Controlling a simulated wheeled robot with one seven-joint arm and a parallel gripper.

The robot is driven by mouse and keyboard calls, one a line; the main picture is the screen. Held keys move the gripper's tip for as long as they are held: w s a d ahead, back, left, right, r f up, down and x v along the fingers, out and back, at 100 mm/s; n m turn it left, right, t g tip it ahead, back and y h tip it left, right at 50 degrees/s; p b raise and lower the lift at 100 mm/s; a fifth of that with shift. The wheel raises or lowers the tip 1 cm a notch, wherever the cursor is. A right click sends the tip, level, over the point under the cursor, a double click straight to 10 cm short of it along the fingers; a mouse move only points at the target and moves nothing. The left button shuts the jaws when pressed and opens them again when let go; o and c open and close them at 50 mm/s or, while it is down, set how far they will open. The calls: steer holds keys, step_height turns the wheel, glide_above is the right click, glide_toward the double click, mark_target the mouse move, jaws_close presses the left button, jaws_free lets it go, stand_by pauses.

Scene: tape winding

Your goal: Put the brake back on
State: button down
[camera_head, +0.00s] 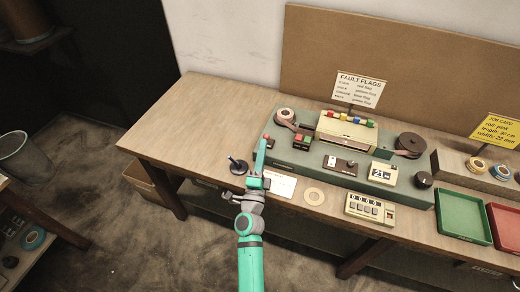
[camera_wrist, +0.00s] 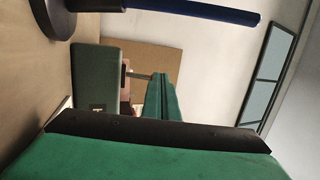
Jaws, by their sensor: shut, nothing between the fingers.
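A green tape winding machine (camera_head: 312,181) lies on the wooden table. No part in view is readably labelled as the brake. A black lever stand (camera_head: 237,166) with a round base stands just left of my gripper. In the wrist view, a dark post (camera_wrist: 95,5) with a blue grip (camera_wrist: 195,12) rises from its black base (camera_wrist: 52,20). A small dark switch panel (camera_head: 340,165) sits on the machine's front; its setting is too small to read. My gripper (camera_head: 261,150) is shut and empty, beside the machine's left end, apart from the lever stand as far as I can tell.
A counter box (camera_head: 369,211) stands in front. The table's left part (camera_head: 190,120) is clear.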

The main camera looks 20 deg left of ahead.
mark_target(267, 135)
steer(key=shift+w+d+r, duration=0.1)
steer(key=shift+d+r, duration=0.05)
steer(key=shift+d, duration=0.55)
steer(key=shift+w+a+r, duration=0.2)
steer(key=shift+r, duration=0.2)
steer(key=shift+w+a+r, duration=0.1)
steer(key=shift+w+r, duration=0.5)
steer(key=shift+x, duration=1.45)
steer(key=shift+w+d+r, duration=0.25)
steer(key=shift+w+d, duration=0.1)
steer(key=shift+w, duration=0.25)
steer(key=shift+s+a, duration=0.15)
steer(key=shift+a, duration=0.35)
steer(key=shift+d, duration=0.65)
steer(key=shift+s+a+r, duration=0.1)
steer(key=shift+s, duration=0.05)
steer(key=s+d+r, duration=0.1)
steer(key=s+r, duration=0.5)
steer(key=s, duration=0.5)
steer(key=shift+s+d+r, duration=0.35)
